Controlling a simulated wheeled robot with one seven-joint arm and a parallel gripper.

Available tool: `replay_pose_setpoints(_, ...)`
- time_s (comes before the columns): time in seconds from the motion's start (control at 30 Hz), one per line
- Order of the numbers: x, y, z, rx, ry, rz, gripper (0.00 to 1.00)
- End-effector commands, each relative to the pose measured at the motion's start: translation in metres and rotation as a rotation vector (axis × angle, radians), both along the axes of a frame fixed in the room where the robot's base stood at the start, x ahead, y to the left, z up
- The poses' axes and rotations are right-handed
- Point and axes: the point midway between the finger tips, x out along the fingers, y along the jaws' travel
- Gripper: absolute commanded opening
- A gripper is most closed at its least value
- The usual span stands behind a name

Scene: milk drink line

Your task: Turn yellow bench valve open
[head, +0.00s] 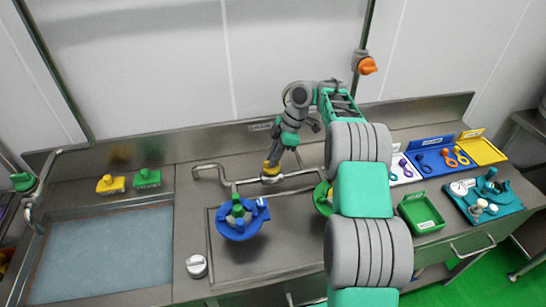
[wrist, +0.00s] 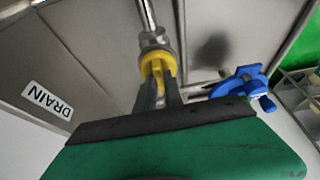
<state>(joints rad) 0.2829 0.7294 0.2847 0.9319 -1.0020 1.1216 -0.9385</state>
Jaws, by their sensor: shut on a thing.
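The yellow bench valve (head: 271,168) sits on the steel pipe that runs along the back of the bench. In the wrist view the yellow valve handle (wrist: 157,64) is between my two fingers, with the metal pipe fitting beyond it. My gripper (head: 276,158) reaches down to the valve from behind and above. In the wrist view my gripper (wrist: 158,85) is shut on the yellow handle. The lower part of the handle is hidden by the fingers, and I cannot tell how far it is turned.
A blue round fixture (head: 233,232) stands on the bench at front left of the valve. A green round fixture (head: 322,199) is partly hidden by my arm. A sink (head: 105,250) is at left. A green tray (head: 422,214) and coloured tool trays are at right. A DRAIN label (wrist: 47,101) shows.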

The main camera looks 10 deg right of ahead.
Motion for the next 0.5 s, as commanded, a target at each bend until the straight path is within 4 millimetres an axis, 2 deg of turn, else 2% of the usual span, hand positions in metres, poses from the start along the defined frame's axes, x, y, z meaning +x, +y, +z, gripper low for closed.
replay_pose_setpoints(0.13, 0.0, 0.0004, 0.0003, 0.0, -0.001, 0.003, 0.0)
replay_pose_setpoints(0.17, 0.0, 0.0004, 0.0003, 0.0, -0.001, 0.003, 0.14)
replay_pose_setpoints(0.2, 0.0, 0.0004, 0.0003, 0.0, -0.001, 0.003, 0.17)
replay_pose_setpoints(0.4, -0.0001, 0.0002, 0.0002, 0.0, 0.0, 0.001, 0.33)
replay_pose_setpoints(0.5, 0.0, 0.0001, 0.0002, 0.0, 0.0, 0.001, 0.34)
